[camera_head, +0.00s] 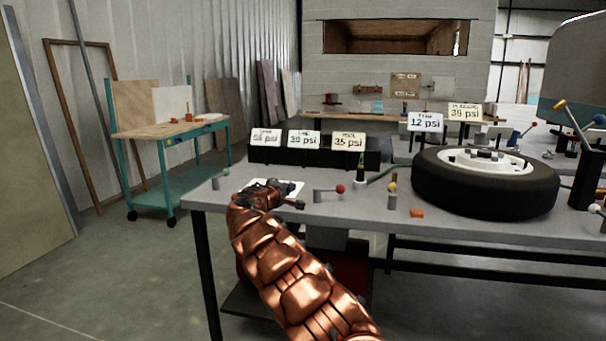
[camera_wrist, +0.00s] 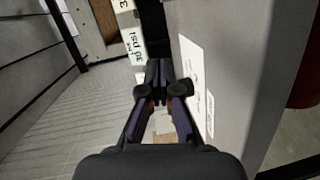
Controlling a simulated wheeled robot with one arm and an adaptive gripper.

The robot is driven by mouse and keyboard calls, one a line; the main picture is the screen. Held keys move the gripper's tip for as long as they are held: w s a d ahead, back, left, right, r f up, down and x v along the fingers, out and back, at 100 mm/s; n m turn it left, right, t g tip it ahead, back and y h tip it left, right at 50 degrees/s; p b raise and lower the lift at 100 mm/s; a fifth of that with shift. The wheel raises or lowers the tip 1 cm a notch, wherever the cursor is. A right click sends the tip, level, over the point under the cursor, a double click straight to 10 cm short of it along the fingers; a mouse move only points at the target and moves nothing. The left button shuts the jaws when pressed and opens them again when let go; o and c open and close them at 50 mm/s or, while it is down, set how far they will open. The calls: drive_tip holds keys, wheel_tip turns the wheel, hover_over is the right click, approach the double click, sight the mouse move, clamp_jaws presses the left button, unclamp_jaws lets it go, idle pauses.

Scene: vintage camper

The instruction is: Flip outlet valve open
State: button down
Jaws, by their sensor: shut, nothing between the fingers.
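Small valves with ball-ended levers stand on the grey table: a green-knobbed one (camera_head: 225,173) at the left corner, a red-knobbed one (camera_head: 340,189) to the right of my gripper, and a yellow-knobbed one (camera_head: 392,188) near the wheel. I cannot tell which is the outlet valve. My gripper (camera_head: 287,201) is above the table's front left part, between the green and red knobs, apart from both. In the wrist view its fingertips (camera_wrist: 159,72) are together and empty. No valve can be made out in the wrist view.
A white sheet (camera_head: 291,186) lies under my gripper. Behind stands a black block (camera_head: 378,156) with psi cards. A wheel with tyre (camera_head: 487,183) lies to the right, and an orange piece (camera_head: 417,213) near the front edge. A teal cart (camera_head: 160,190) stands at the left.

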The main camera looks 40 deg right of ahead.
drive_tip(key=s+a+r+m+g+p, duration=0.1)
drive_tip(key=s+r+m+g+p, duration=0.1)
drive_tip(key=s+r+p, duration=0.3)
drive_tip(key=shift+s+a+r+g, duration=0.4)
drive_tip(key=shift+s+r+g, duration=0.2)
drive_tip(key=shift+s+r, duration=1.1)
drive_tip(key=shift+s+f, duration=0.2)
drive_tip(key=shift+s, duration=0.05)
